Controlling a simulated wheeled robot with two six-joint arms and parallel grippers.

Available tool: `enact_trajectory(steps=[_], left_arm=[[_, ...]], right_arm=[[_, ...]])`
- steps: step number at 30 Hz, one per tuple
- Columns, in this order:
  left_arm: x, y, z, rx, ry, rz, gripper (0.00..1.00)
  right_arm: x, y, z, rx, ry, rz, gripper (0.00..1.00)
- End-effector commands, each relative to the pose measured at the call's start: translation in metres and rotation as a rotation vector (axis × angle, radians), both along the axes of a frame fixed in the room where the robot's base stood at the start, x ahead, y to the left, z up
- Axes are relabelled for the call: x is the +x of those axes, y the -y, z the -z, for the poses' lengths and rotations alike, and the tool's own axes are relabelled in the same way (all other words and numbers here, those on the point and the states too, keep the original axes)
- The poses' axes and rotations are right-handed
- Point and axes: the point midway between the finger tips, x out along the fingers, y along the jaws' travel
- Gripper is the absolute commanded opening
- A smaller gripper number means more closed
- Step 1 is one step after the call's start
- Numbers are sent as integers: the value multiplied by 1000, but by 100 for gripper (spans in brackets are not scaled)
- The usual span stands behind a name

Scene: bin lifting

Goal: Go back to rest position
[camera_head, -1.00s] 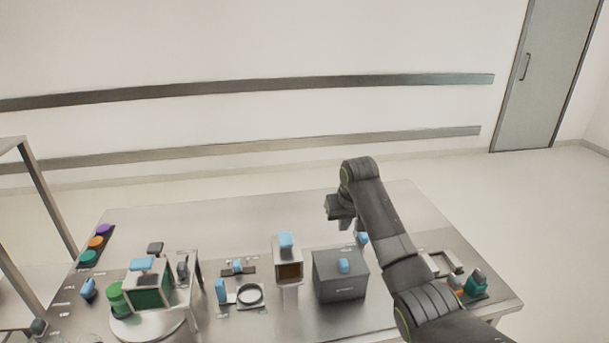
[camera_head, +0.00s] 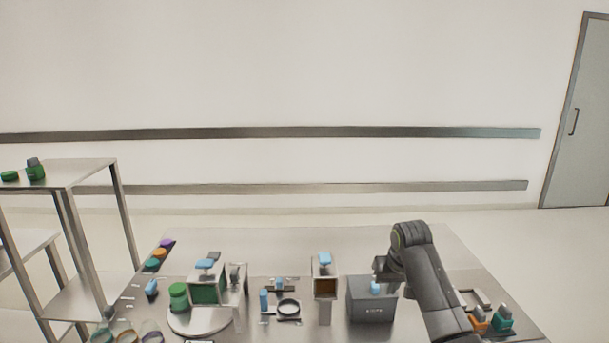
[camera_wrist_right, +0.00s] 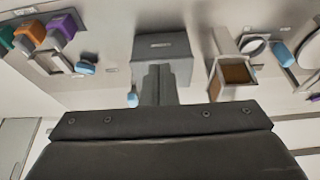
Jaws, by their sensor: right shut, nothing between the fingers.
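My right arm comes in from the lower right in the head view and reaches over the table (camera_head: 300,245). Its gripper (camera_head: 384,270) is by the dark grey box (camera_head: 371,312), which has a blue item (camera_head: 376,288) on top. In the right wrist view the gripper (camera_wrist_right: 160,84) is shut and empty, with the grey box (camera_wrist_right: 161,45) beyond its fingertips. I cannot tell whether it touches the box. My left gripper is in neither view.
A stand with a brown-orange front (camera_head: 326,287) and a green-fronted box (camera_head: 205,292) stand left of the grey box. Orange and teal bins (camera_head: 501,320) sit at the table's right. A metal shelf (camera_head: 75,172) stands at the left. The table's far strip is clear.

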Motion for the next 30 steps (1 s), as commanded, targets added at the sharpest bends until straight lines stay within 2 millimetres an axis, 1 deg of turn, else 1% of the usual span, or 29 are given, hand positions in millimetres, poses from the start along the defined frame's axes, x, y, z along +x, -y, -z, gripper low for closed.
enact_trajectory(steps=[1,6,11,14,17,20,21,23,24,26,27,29,30], left_arm=[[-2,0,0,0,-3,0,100],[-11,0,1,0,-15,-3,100],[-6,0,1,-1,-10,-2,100],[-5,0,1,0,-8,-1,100],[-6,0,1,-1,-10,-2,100],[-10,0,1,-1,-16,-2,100],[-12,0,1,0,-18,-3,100],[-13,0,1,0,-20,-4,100],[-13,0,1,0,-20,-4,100],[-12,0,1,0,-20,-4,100],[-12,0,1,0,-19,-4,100],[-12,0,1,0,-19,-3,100],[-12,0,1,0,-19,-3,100]], right_arm=[[-4,2,8,-1,-3,0,0],[-18,8,29,-4,-4,1,0],[-37,16,53,-8,-6,5,0],[-53,21,71,-9,-7,7,0],[-74,28,92,-13,-10,10,0],[-106,37,118,-19,-10,16,0],[-121,41,128,-22,-11,17,0],[-144,46,142,-26,-11,21,0],[-161,50,150,-29,-11,24,0],[-185,55,161,-34,-12,30,0],[-202,58,168,-38,-13,33,0],[-228,63,175,-44,-13,38,0],[-246,66,180,-48,-12,42,0]])
